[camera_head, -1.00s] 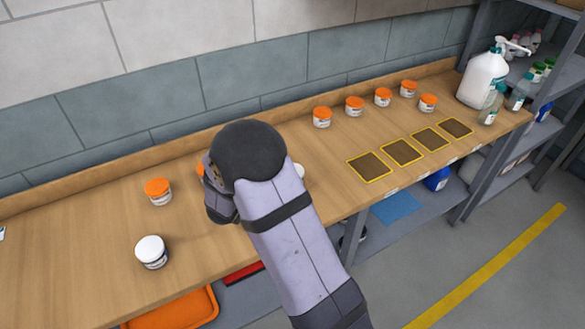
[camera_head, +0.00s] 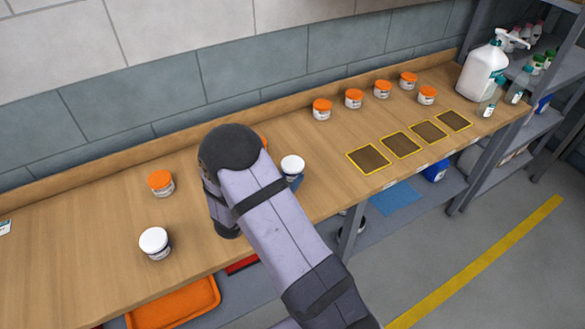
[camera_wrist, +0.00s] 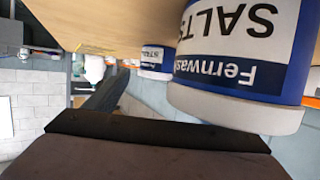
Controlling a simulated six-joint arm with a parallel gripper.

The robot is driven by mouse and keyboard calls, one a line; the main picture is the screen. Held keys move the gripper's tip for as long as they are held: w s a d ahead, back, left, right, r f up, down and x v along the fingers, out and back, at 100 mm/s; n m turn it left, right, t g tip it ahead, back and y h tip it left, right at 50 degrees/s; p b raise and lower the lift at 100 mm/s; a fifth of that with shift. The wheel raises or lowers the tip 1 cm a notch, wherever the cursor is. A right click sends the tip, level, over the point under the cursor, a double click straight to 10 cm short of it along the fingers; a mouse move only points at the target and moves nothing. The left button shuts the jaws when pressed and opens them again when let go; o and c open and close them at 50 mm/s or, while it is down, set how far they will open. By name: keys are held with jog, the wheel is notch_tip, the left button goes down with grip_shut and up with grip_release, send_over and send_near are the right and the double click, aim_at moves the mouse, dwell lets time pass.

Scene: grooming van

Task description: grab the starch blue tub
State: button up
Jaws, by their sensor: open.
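In the wrist view, which is upside down, a blue-labelled tub with a white lid (camera_wrist: 238,75) fills the right side, very close; its label reads "Fernwash SALTS". A second blue-labelled white-lidded tub (camera_wrist: 157,58) stands farther off beside it; its label is too small to read surely. My gripper (camera_wrist: 150,128) shows as dark parts along the bottom, open, with nothing seen between its jaws. In the head view, white-lidded tubs stand left of my arm (camera_head: 155,244) and right of it (camera_head: 292,168); no starch label is readable. My arm hides the gripper there.
Orange-lidded tubs stand at the bench's left (camera_head: 161,183) and back right (camera_head: 354,98). Yellow-edged dark squares (camera_head: 369,158) lie along the right front. A white spray bottle (camera_head: 482,75) stands at the right end. The wall borders the bench's back.

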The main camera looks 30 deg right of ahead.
aim_at(288, 171)
jog(key=x, duration=0.1)
jog(key=p+x, duration=0.1)
jog(key=x, duration=0.1)
jog(key=shift+s+d+p, duration=0.2)
jog(key=shift+d+p, duration=0.1)
jog(key=shift+w+d+f, duration=0.3)
jog(key=shift+w+d, duration=0.15)
jog(key=shift+d, duration=0.05)
jog(key=c, duration=1.2)
